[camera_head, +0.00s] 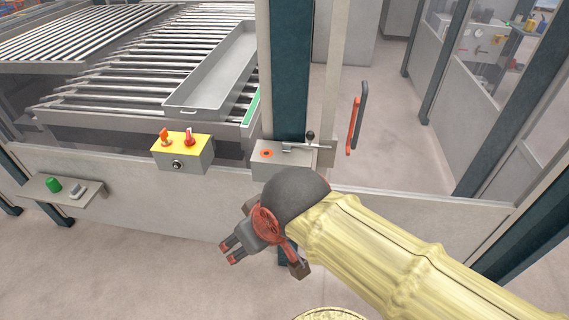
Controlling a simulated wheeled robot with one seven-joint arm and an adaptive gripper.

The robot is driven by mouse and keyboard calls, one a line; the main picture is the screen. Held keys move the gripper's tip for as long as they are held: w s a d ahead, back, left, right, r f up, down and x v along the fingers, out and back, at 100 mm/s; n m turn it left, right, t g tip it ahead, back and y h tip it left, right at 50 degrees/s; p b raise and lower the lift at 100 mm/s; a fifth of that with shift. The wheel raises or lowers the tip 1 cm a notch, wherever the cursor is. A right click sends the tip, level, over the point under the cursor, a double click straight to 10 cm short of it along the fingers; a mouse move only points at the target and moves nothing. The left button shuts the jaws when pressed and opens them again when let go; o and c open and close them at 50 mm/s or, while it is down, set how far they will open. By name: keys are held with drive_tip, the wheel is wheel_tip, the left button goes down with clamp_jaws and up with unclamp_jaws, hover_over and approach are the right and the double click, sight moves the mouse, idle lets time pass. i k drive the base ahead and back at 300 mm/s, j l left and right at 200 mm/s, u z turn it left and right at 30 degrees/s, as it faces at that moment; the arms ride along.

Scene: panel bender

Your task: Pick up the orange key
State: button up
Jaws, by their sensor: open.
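An orange key (165,134) stands upright on the yellow top of a grey control box (178,165) left of centre. A red key-like or knob-like piece (189,137) stands to its right on the same top. My gripper (231,251) is open and empty, with its two red-tipped fingers pointing to the lower left. In the picture it is below and right of the control box, apart from it and from the orange key.
A low grey panel wall runs behind my gripper. A latch box (281,158) with a rod handle stands right of the control box by a dark post (286,70). A small shelf (62,192) with a green button is at the left. A roller conveyor (150,70) with a grey tray lies behind.

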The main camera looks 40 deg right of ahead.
sight(164, 134)
drive_tip(key=u, duration=0.2)
drive_tip(key=i+l+u, duration=0.2)
drive_tip(key=i+u, duration=0.25)
drive_tip(key=i+l+u, duration=0.2)
drive_tip(key=u, duration=0.25)
drive_tip(key=i+l, duration=0.45)
drive_tip(key=l, duration=0.2)
drive_tip(key=i+l+u, duration=0.1)
drive_tip(key=i+l, duration=0.15)
drive_tip(key=l, duration=0.1)
